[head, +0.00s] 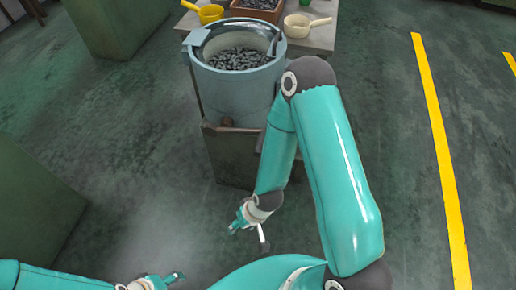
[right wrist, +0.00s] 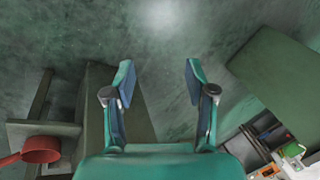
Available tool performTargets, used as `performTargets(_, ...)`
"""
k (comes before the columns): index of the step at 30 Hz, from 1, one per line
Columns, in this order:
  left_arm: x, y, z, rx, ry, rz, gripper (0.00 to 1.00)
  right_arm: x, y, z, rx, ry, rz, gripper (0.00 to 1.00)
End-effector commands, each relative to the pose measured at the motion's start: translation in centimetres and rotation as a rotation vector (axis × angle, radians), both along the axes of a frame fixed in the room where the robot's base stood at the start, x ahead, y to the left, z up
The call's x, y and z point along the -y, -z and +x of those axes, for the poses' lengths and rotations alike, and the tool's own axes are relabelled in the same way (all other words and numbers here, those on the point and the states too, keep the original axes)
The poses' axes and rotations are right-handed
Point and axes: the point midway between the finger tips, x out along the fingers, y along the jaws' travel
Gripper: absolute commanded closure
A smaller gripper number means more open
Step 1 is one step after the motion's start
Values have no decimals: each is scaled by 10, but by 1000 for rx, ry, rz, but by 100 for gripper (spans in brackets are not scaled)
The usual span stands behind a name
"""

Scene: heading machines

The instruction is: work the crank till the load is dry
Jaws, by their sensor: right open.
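A grey-blue drum (head: 236,88) stands on a dark box-like stand (head: 232,157), with a load of dark lumps (head: 239,59) inside. I cannot make out the crank; my right arm covers the drum's right side. A small brown round piece (head: 227,121) sits low on the drum's front. My right gripper (head: 238,217) is below and in front of the stand, apart from the drum. In the right wrist view its two fingers (right wrist: 160,80) are spread, with nothing between them. My left gripper (head: 176,277) is low at the bottom edge, too small to read.
A table (head: 318,40) behind the drum holds a yellow ladle (head: 208,13), a cream ladle (head: 305,25) and a brown tray (head: 257,12) of dark lumps. A red vessel (right wrist: 40,149) shows in the right wrist view. Green cabinets (head: 32,205) stand left. Floor is open right, by the yellow line (head: 438,130).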

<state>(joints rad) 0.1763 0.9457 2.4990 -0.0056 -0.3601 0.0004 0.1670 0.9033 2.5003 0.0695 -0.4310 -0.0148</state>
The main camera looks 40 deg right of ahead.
Motion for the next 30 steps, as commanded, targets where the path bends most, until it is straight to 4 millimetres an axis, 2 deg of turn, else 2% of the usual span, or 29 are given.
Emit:
performTargets(1,0,25,0,-1,-1,0,44,3,17,16,49,44,-22,44)
performTargets(6,0,87,0,-1,0,0,44,10,35,83,291,257,-117,44)
performTargets(10,0,139,0,-1,-1,0,44,20,29,127,522,463,-188,44)
performTargets(14,0,190,0,-1,-1,0,44,32,10,148,753,668,-243,44)
performTargets(17,0,229,0,-1,0,0,44,41,-7,148,922,824,-280,44)
performTargets(21,0,275,0,-1,0,0,44,53,-31,127,1120,1018,-327,44)
performTargets(25,0,304,0,-1,0,0,44,60,-47,100,1246,1153,-367,44)
performTargets(30,0,321,0,-1,0,0,44,66,-60,74,1330,1248,-404,44)
